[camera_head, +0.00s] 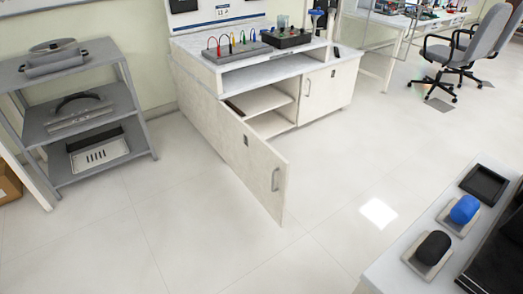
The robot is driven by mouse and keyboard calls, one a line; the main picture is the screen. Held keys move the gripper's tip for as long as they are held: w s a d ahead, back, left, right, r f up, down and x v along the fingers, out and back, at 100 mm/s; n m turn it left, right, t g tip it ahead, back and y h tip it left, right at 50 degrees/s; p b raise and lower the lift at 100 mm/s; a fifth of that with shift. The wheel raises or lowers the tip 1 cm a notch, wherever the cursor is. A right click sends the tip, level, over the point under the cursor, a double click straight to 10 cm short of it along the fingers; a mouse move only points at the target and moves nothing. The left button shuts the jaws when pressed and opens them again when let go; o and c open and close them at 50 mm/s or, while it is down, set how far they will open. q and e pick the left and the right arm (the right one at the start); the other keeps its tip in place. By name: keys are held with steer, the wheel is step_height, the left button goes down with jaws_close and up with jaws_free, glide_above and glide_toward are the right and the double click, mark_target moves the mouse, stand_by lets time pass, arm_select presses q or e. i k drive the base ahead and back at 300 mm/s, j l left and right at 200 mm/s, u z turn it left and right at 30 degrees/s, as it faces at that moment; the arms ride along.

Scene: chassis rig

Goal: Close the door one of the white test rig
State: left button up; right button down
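The white test rig (190,88) is a low cabinet with a worktop, against the back wall in the head view. Its left door (255,165) stands wide open, swung out toward me, with a vertical metal handle (275,180) near its free edge. Behind it the compartment with a shelf (262,101) is exposed. The right door (327,88) looks shut and has its own handle (307,88). No label tells me which door is number one. Neither of my grippers is in view.
A grey shelf rack (130,100) with equipment stands at the left. Office chairs (478,48) stand at the back right. The floor (200,240) before the rig is clear.

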mark_target(265, 172)
steer(key=i+j, duration=0.35)
steer(key=i, duration=0.2)
steer(key=i+j, duration=0.3)
steer(key=i, duration=0.2)
steer(key=i+j, duration=0.35)
steer(key=i, duration=0.2)
steer(key=i+j, duration=0.3)
steer(key=i, duration=0.2)
steer(key=i+j, duration=0.35)
steer(key=i, duration=0.2)
steer(key=i+j+z, duration=0.2)
steer(key=i+j, duration=0.4)
steer(key=i, duration=0.15)
steer(key=z, duration=1.95)
